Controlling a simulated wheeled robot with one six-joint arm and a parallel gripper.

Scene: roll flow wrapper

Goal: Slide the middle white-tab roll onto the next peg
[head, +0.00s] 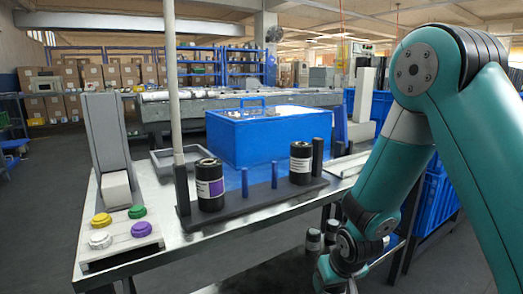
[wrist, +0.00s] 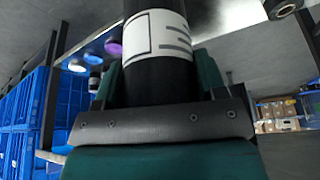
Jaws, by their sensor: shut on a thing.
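In the wrist view my gripper (wrist: 160,85) is shut on a black roll (wrist: 160,82) with a white label, held between the two green fingers. The head view shows my arm reaching down at the lower right, but the jaws and held roll are not visible there. On the table, a dark rack (head: 258,206) carries a purple-label roll (head: 210,188) at the left and a white-label roll (head: 300,163) at the right. Two bare blue pegs stand between them, a left peg (head: 244,182) and a right peg (head: 274,175).
A large blue crate (head: 268,138) stands behind the rack. Coloured buttons sit on a panel (head: 118,238) at the left. Dark rolls (head: 313,240) stand below the table edge, near my arm. A tall pale pole rises by the rack's left end.

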